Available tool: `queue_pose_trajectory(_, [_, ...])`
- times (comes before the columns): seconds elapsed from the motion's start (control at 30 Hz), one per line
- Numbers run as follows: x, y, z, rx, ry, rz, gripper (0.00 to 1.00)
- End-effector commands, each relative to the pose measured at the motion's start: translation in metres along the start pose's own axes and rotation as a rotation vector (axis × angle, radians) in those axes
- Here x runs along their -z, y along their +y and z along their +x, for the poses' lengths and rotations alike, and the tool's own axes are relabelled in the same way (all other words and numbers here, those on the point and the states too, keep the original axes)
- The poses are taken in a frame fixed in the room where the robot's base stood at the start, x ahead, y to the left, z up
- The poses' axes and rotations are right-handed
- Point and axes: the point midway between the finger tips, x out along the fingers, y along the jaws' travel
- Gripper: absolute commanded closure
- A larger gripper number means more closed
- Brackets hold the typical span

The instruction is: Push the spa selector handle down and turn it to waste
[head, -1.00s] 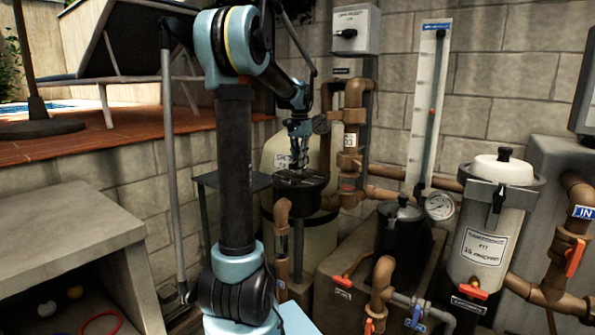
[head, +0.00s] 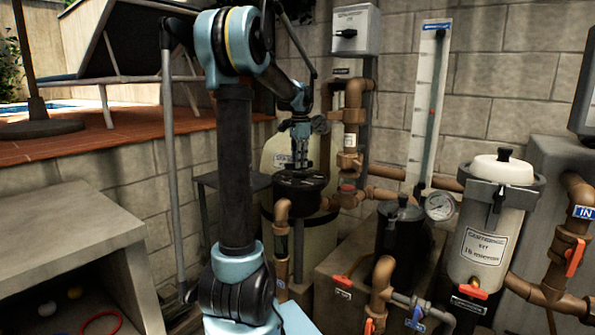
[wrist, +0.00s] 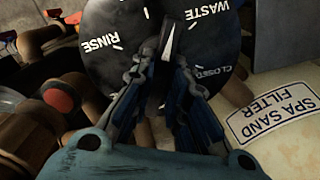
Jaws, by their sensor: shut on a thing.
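The spa selector valve has a black round dial (wrist: 110,25) with white words. In the wrist view, RINSE is at left, WASTE at upper right and CLOSED at right, all turned in the picture. Its black top also shows in the head view (head: 299,190), on the cream spa sand filter (head: 322,240). My gripper (wrist: 165,62) is shut on the selector handle (wrist: 167,38), whose pale tip points up between RINSE and WASTE. The fingers hide most of the handle. In the head view my gripper (head: 299,165) hangs nearly upright over the dial.
Brown pipes (head: 355,130) stand close right of the valve. A black pump lid (head: 401,212) and a cream cartridge filter (head: 490,235) are farther right. A grey shelf (head: 230,180) is left of the valve; a block wall is behind.

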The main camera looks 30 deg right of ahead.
Motion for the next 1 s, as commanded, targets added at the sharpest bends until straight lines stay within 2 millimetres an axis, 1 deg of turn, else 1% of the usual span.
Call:
queue_pose_trajectory(0.03, [-0.0023,-0.0038,0.0002,0.007,-0.004,0.04,1.0])
queue_pose_trajectory(0.4, [-0.0022,-0.0041,0.0002,0.007,-0.005,0.409,1.0])
queue_pose_trajectory(0.5, [-0.002,-0.0041,0.0002,0.007,-0.005,0.487,1.0])
queue_pose_trajectory(0.63, [-0.0016,-0.004,0.0002,0.007,-0.004,0.532,1.0])
queue_pose_trajectory(0.83, [-0.0011,-0.0039,0.0001,0.007,-0.004,0.535,1.0])
queue_pose_trajectory(0.87, [-0.0011,-0.0039,0.0001,0.007,-0.004,0.535,0.78])
queue_pose_trajectory(0.9, [-0.0011,-0.0036,0.0001,0.006,-0.004,0.535,0.69])
queue_pose_trajectory(0.93, [-0.001,-0.0034,0.0001,0.006,-0.003,0.535,0.62])
queue_pose_trajectory(0.97, [-0.001,-0.0031,0.0001,0.006,-0.003,0.535,0.6])
queue_pose_trajectory(1.0, [-0.0008,-0.0026,0.0001,0.005,-0.003,0.535,0.6])
